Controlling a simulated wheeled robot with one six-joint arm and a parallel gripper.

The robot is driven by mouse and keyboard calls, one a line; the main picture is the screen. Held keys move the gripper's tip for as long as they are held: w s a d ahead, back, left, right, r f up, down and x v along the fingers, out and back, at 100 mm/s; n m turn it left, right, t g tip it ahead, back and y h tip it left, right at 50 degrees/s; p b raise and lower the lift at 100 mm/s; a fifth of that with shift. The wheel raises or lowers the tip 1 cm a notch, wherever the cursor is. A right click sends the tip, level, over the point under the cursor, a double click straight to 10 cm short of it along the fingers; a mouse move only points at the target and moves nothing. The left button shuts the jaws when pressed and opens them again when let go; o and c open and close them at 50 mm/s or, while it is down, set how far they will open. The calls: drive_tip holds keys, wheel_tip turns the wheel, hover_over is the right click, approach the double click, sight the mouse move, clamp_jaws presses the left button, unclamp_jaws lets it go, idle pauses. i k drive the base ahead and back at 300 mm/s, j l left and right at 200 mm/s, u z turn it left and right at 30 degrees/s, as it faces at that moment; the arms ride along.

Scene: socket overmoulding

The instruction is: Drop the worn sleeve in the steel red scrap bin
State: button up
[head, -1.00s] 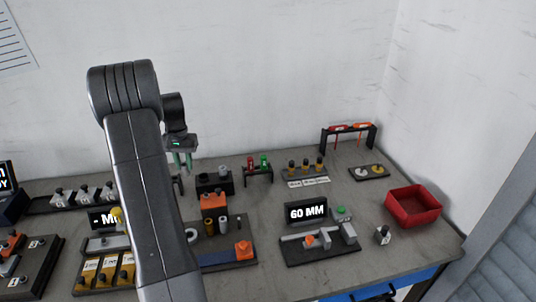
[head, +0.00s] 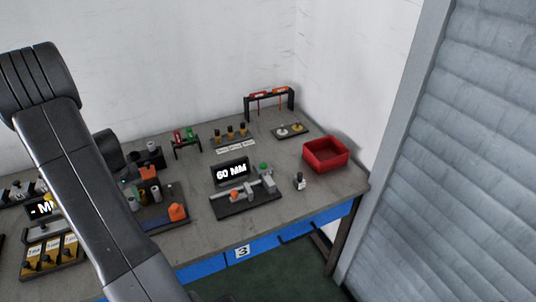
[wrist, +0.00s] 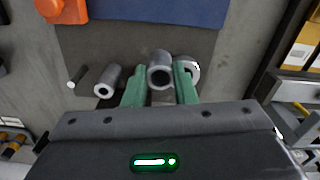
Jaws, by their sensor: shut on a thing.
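My gripper (wrist: 160,88) has green fingers on both sides of a dark grey hollow sleeve (wrist: 160,70) and is shut on it. The sleeve's open end faces the wrist camera. Its wear cannot be made out. In the head view my arm hides most of the gripper, low over the fixture at the left of the bench. The red scrap bin (head: 325,164) stands at the bench's right end, well to the right of my gripper. Its opening faces up; the bin is outside the wrist view.
Another grey sleeve (wrist: 108,80) and a pale ring (wrist: 190,70) are close beside the fingers. An orange block (head: 177,211) is on the fixture.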

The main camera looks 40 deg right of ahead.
sight(327, 157)
drive_tip(key=k+l+z, duration=0.6)
drive_tip(key=i+l+z, duration=0.2)
drive_tip(key=l+z, duration=0.2)
drive_tip(key=i, duration=0.75)
